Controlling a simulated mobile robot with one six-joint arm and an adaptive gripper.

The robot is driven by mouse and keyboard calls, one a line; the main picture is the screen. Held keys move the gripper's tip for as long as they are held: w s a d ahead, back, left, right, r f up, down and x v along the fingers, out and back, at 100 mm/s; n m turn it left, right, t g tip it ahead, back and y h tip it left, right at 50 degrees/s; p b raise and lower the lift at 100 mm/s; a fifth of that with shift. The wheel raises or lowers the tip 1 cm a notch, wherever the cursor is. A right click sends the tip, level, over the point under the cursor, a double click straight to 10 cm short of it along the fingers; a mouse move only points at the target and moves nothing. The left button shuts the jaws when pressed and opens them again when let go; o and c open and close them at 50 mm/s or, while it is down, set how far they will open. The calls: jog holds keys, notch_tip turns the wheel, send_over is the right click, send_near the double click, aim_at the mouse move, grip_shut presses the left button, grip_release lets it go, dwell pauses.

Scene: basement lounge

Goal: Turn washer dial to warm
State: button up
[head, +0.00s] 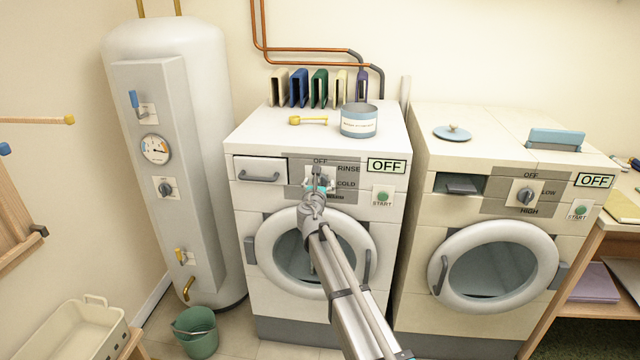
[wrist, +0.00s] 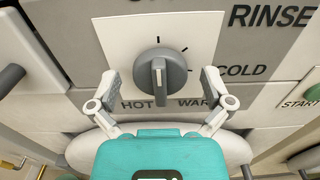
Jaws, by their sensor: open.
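The washer (head: 262,196) is the left of the two white machines, with an OFF display on its panel. Its grey dial (wrist: 176,72) sits on a white plate in the wrist view. The dial's raised bar stands upright in the picture; which end points is unclear. Labels around it read RINSE, COLD, HOT and a partly covered WARM (wrist: 193,103) at lower right. My gripper (wrist: 160,76) is open, with one finger on each side of the dial and gaps to it. In the head view my gripper (head: 318,184) covers most of the dial.
A green START button (head: 383,197) is right of the dial, and a drawer (head: 260,176) is left of it. The round door (head: 268,240) is below. A tin (head: 359,121) and yellow scoop (head: 308,120) lie on top. The dryer (head: 430,211) stands to the right.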

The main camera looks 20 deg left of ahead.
jog(key=c, duration=1.1)
jog(key=shift+o, duration=0.2)
